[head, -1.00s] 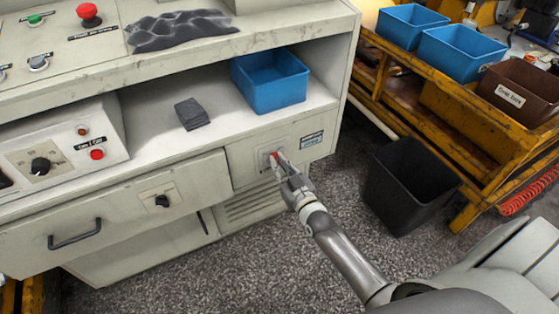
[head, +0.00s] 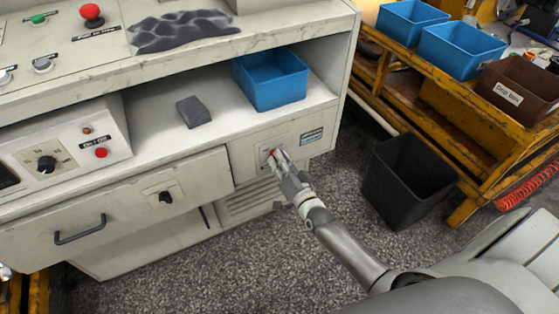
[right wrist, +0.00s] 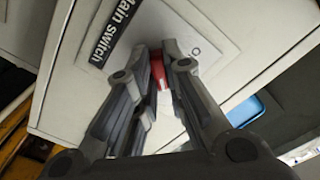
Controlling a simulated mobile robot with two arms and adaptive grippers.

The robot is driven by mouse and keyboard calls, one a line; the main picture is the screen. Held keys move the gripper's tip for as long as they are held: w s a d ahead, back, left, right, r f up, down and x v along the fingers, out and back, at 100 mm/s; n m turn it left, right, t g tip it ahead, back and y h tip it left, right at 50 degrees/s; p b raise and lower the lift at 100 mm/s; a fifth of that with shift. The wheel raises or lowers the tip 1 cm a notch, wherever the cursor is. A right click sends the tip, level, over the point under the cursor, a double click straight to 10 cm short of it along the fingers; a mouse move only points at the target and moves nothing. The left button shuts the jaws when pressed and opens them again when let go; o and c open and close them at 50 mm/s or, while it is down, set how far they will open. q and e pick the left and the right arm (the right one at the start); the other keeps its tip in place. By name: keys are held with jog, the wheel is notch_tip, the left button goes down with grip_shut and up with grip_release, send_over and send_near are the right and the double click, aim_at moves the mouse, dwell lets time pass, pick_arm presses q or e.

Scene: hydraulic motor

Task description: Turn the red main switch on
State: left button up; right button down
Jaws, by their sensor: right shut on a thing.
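The red main switch (head: 271,152) is a small red handle on a light panel at the right of the machine's lower front. My right gripper (head: 278,158) reaches it from the lower right and is shut on it. In the right wrist view the red handle (right wrist: 158,72) sits between the two fingertips (right wrist: 161,52). The "Main Switch" label (right wrist: 124,22) is beside it, tilted in that view. The fingers hide part of the handle, and I cannot read its exact turned position. My left gripper is not clearly seen.
A blue bin (head: 271,80) and a dark grey block (head: 193,111) are on the shelf above. A black bin (head: 408,182) stands on the floor to the right, beside a yellow rack (head: 440,125).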

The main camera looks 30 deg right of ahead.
jog(key=shift+m, duration=0.5)
jog(key=c, duration=1.5)
grip_release()
jog(key=s, duration=1.2)
